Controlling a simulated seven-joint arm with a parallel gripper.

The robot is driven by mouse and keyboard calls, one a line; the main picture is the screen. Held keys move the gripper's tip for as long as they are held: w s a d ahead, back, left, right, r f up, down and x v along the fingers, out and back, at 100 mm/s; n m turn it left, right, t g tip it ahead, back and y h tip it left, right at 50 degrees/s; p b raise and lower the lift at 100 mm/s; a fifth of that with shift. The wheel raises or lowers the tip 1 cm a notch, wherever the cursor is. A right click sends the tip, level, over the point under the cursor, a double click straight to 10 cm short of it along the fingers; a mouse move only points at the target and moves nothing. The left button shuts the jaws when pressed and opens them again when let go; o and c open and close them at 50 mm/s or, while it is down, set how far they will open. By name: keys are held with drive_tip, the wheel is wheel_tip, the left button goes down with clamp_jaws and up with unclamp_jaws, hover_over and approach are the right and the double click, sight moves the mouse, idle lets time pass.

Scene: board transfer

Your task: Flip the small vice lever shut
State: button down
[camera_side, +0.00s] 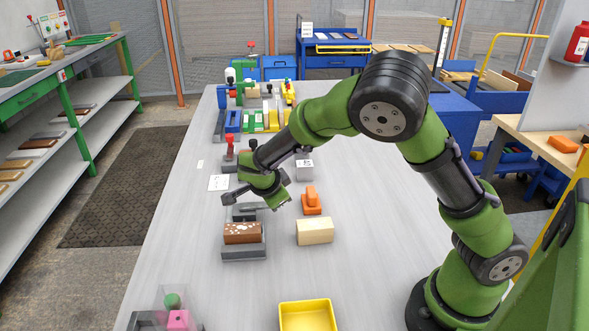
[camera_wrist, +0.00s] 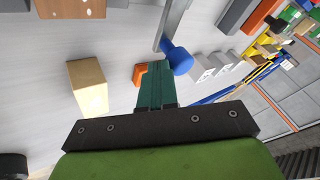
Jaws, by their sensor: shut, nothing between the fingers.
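The small vice (camera_side: 244,254) is a grey fixture on the table, with a speckled brown block (camera_side: 242,232) in it. The block's brown end also shows at the top left of the wrist view (camera_wrist: 72,8). The lever is a grey bar (camera_wrist: 172,22) with a blue knob (camera_wrist: 179,60) in the wrist view; in the side view the knob cannot be made out. My gripper (camera_side: 284,204) is shut and empty, pointing down at the back right of the vice. In the wrist view its teal fingertips (camera_wrist: 154,66) are right beside the knob; whether they touch cannot be told.
A cream block (camera_side: 314,231) and an orange piece (camera_side: 311,203) stand right of the vice. A yellow tray (camera_side: 308,314) is at the front. A grey block (camera_side: 304,170) and a red-topped fixture (camera_side: 230,148) are behind. The table's right middle is clear.

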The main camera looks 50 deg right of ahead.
drive_tip(key=shift+d, duration=0.1)
drive_tip(key=shift+w+d+n+t+y, duration=0.35)
drive_tip(key=shift+d+n, duration=0.2)
drive_tip(key=shift+n, duration=0.25)
drive_tip(key=shift+w+d+n+t+y, duration=0.25)
drive_tip(key=shift+d+n+t, duration=0.25)
drive_tip(key=shift+n, duration=0.3)
drive_tip(key=w+d+n, duration=0.1)
drive_tip(key=w+d+n+t+y, duration=0.1)
drive_tip(key=n, duration=0.1)
drive_tip(key=shift+y, duration=0.3)
drive_tip(key=shift+w+d, duration=0.25)
drive_tip(key=shift+w, duration=0.3)
drive_tip(key=shift+w+d, duration=0.2)
drive_tip(key=shift+w, duration=0.3)
drive_tip(key=shift+w+d+n+t+y, duration=0.3)
drive_tip(key=shift+w+n+t+y, duration=0.25)
drive_tip(key=shift+n, duration=0.35)
drive_tip(key=shift+w+a, duration=0.1)
drive_tip(key=shift+w, duration=1.05)
